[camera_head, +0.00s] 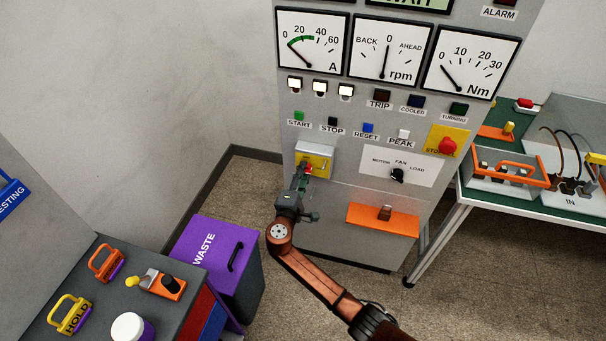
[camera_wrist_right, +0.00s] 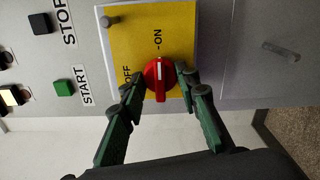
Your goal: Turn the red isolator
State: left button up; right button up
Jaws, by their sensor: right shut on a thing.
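The red isolator (camera_head: 308,169) is a round red knob on a yellow plate (camera_head: 320,163) at the lower left of the grey cabinet front. In the right wrist view the knob (camera_wrist_right: 159,79) shows between the two green fingers of my right gripper (camera_wrist_right: 160,84), one on each side. The gripper is shut on the knob. The knob's white mark points up in that view, toward the word ON; OFF is printed to the left. In the head view my right gripper (camera_head: 300,182) reaches the plate from below and partly hides the knob. My left gripper is not in view.
START (camera_head: 299,116) and STOP (camera_head: 333,122) buttons sit just above the plate. A fan selector (camera_head: 397,175), an orange shelf (camera_head: 375,217) and a red stop button (camera_head: 447,146) are to the right. A purple waste bin (camera_head: 215,245) stands at the lower left.

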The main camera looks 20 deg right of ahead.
jog(key=shift+a+f, duration=0.1)
jog(key=o, duration=1.2)
jog(key=shift+c, duration=0.2)
jog(key=v, duration=1.2)
